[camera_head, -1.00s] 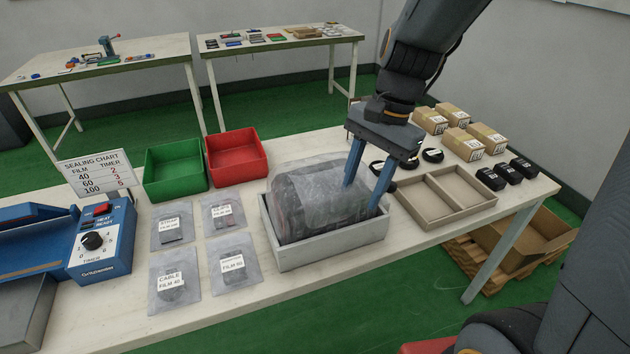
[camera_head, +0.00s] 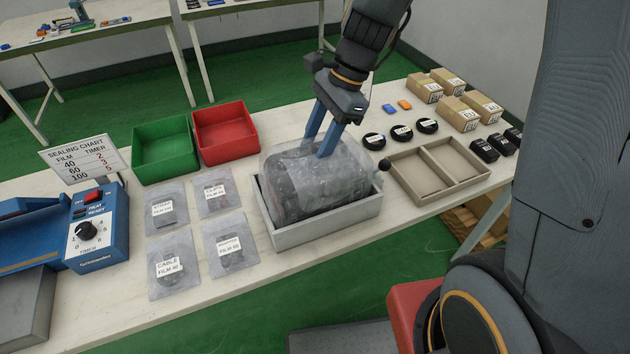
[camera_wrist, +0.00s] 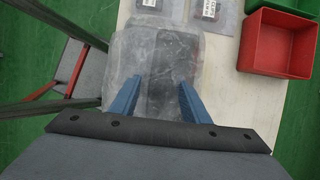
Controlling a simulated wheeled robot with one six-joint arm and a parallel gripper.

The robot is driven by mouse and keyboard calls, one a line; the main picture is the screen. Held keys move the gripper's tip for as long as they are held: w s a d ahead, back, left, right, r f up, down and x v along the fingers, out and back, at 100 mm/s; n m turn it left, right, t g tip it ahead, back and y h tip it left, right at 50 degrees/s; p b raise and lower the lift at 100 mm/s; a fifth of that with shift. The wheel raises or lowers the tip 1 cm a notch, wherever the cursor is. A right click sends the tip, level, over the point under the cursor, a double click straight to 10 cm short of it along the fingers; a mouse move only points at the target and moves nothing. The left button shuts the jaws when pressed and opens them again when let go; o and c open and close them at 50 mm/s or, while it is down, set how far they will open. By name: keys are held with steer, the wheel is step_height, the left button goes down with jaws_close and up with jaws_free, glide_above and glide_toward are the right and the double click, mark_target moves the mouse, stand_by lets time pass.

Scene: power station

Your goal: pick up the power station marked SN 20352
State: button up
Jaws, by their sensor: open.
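A bulky dark object (camera_head: 315,190) in a cloudy clear bag sits in a light grey tray (camera_head: 330,222) on the bench. It looks like the power station, but no SN 20352 mark can be read. My gripper (camera_head: 315,147) is open, pointing down at the back upper part of the bag. In the wrist view the two blue fingers (camera_wrist: 158,100) are spread across the bagged object (camera_wrist: 165,55), with its dark body between them. Nothing is clamped. Whether the fingertips touch the bag I cannot tell.
Green (camera_head: 165,150) and red (camera_head: 225,136) bins stand behind left. Flat labelled film packets (camera_head: 178,265) lie left, beside the blue sealer (camera_head: 100,235). An empty divided tray (camera_head: 437,172), black discs (camera_head: 402,132) and cartons (camera_head: 455,112) are on the right.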

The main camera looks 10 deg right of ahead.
steer(key=shift+a+f, duration=0.1)
steer(key=shift+f, duration=0.25)
steer(key=shift+f, duration=0.15)
steer(key=shift+c, duration=0.4)
jaws_close()
stand_by(1.1)
